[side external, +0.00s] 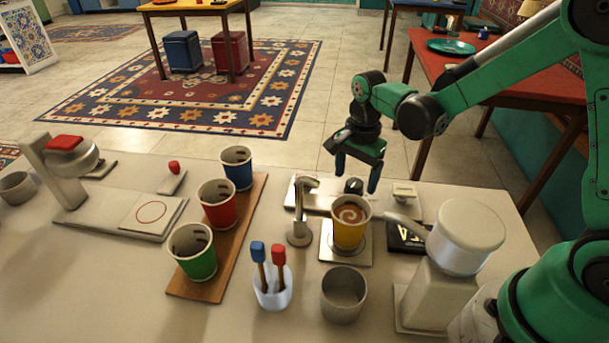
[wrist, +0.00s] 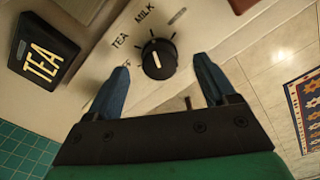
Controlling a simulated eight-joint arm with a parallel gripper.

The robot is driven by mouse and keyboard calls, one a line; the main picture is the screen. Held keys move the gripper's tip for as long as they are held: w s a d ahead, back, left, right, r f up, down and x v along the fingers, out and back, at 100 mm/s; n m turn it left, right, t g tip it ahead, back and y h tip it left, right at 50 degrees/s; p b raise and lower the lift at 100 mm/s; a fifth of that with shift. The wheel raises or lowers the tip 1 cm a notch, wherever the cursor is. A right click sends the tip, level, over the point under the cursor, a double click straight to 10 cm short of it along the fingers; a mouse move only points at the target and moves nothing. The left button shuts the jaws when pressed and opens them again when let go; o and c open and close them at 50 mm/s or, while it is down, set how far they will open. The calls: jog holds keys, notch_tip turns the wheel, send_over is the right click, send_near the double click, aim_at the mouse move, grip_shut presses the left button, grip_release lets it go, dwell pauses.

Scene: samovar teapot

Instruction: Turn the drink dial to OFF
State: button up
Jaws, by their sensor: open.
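The drink dial (wrist: 157,59) is a round black knob with a white mark, set on a pale panel (wrist: 190,25). The dial (side external: 353,185) also shows in the side external view, behind the yellow cup. My gripper (wrist: 161,66) is open, with its two blue-grey fingers on either side of the dial in the wrist view. In the side view my gripper (side external: 357,174) is above and close to the dial. I cannot tell whether the fingers touch it.
A yellow cup (side external: 346,236) holding a brown drink stands on a square plate (side external: 335,255), close in front of the dial. A metal spout (side external: 299,215) stands to its left. A black TEA sign (wrist: 42,49) lies left of the dial in the wrist view.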

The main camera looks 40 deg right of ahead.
jog(key=shift+f, duration=0.6)
grip_shut()
